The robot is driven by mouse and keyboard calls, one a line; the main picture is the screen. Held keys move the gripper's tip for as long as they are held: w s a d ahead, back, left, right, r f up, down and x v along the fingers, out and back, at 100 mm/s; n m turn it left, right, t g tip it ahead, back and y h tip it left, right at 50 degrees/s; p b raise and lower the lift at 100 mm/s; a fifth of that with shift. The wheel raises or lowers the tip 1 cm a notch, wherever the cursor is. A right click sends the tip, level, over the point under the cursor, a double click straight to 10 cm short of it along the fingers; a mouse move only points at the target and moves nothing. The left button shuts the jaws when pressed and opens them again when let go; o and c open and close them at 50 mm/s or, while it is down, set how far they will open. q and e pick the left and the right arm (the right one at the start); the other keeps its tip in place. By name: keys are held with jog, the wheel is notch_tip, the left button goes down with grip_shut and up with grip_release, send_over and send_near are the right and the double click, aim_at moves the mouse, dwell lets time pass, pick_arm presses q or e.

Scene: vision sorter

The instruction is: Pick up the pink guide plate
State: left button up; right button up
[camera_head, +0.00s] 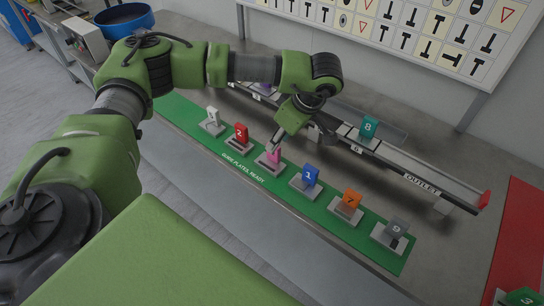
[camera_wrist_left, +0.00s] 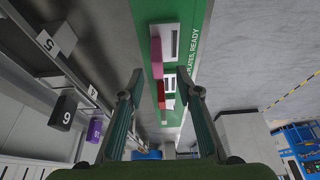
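The pink guide plate (camera_head: 274,155) stands in its holder on the green strip (camera_head: 196,136), between the red plate 2 and the blue plate 1. My left gripper (camera_head: 277,143) is right at the pink plate in the head view and covers part of it. In the left wrist view my left gripper (camera_wrist_left: 159,73) is open, with its two fingers well apart. The pink plate (camera_wrist_left: 157,52) lies between and just beyond the fingertips there, with no finger visibly touching it. My right gripper is in neither view.
The white plate (camera_head: 212,115), red plate (camera_head: 241,134), blue plate (camera_head: 309,175), orange plate (camera_head: 351,200) and grey plate (camera_head: 398,227) share the strip. The sorter rail (camera_head: 405,172) runs behind, carrying the teal plate 8 (camera_head: 368,129). A red mat (camera_head: 520,240) lies at right.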

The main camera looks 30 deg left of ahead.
aim_at(270, 158)
pick_arm(q)
jog(key=shift+w+a+f+p, duration=0.1)
jog(key=shift+a+f+p, duration=0.35)
jog(key=shift+f+p, duration=0.2)
jog(key=p+x, duration=0.1)
jog(key=x, duration=0.1)
jog(key=shift+w+a+f, duration=0.1)
jog(key=shift+a+f, duration=0.05)
jog(key=shift+f, duration=0.15)
jog(key=shift+a+f, duration=0.2)
jog(key=shift+f, duration=0.3)
grip_shut()
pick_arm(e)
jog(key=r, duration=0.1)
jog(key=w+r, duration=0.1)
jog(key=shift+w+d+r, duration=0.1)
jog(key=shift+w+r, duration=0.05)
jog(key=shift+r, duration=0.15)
